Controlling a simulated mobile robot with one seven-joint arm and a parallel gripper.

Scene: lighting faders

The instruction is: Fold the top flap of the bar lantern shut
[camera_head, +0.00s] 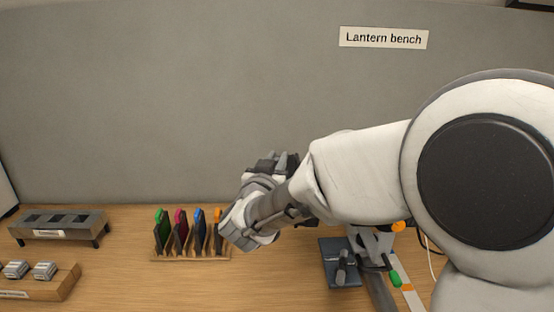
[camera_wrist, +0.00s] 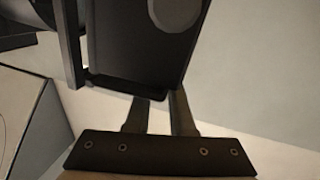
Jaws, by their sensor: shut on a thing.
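In the wrist view, a large black panel (camera_wrist: 138,60) with a raised rim fills the upper middle. A pale grey round part (camera_wrist: 176,10) shows at its top. I take this to be the lantern with its flap; which edge is the top flap is unclear. My gripper (camera_wrist: 160,103) reaches up from the bottom with its fingers close together, shut at the panel's lower edge. The exact contact is hard to see. In the head view my arm comes in from the right and hides much of the middle; the lantern cannot be made out surely there.
A wooden rack (camera_head: 190,257) with colored-topped dark plates stands left of my arm. A grey slotted stand (camera_head: 60,225) and a wooden block (camera_head: 45,283) with small grey pieces are at far left. A dark blue plate (camera_head: 338,254) lies beneath my arm. A sign (camera_head: 384,38) reads "Lantern bench".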

